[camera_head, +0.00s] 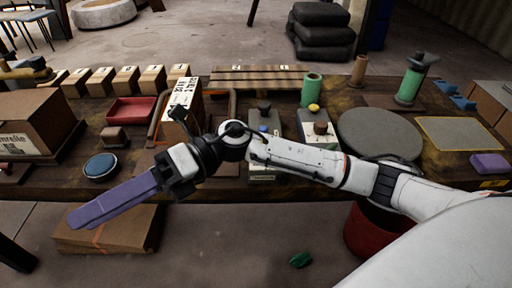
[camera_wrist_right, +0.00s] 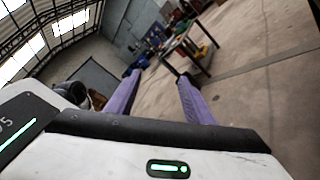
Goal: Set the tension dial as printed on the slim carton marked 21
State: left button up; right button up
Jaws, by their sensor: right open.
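My right gripper (camera_head: 80,217) reaches in from the right across the bench front. Its long purple fingers point left and down over the front edge, empty. In the wrist view the two fingers (camera_wrist_right: 158,85) stand apart with nothing between them. A tall slim carton (camera_head: 194,92) with dark print stands behind my wrist, partly hidden; its number is not legible. Several small cartons (camera_head: 126,80) stand in a row at the back left, their marks too small to read. Two small boxes with knobs (camera_head: 316,128) stand mid-bench, partly behind my arm; which is the tension dial I cannot tell.
A big brown box (camera_head: 35,118) stands at the left, with a blue round button (camera_head: 100,166) and a red tray (camera_head: 131,110) near it. A grey disc (camera_head: 380,136) and green cylinders (camera_head: 410,84) are at the right. A flat carton (camera_head: 108,232) lies below the bench front.

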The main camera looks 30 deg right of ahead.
jog(key=w+d+f+n+g+h+b, duration=0.1)
jog(key=d+f+n+h, duration=0.4)
jog(key=d+h, duration=0.15)
jog(key=w+d+r+n+t+h+b, duration=0.15)
jog(key=d+h, duration=0.25)
jog(key=d, duration=0.5)
jog(key=w+d+r+t+h, duration=0.1)
jog(key=w+d+r+h, duration=0.2)
jog(key=d, duration=0.7)
jog(key=w+d+t+h+b, duration=0.15)
jog(key=d+h, duration=0.25)
jog(key=d, duration=0.5)
jog(key=shift+g, duration=0.4)
jog(key=f, duration=0.9)
jog(key=shift+w+f, duration=0.3)
jog(key=shift+w, duration=0.05)
jog(key=c, duration=1)
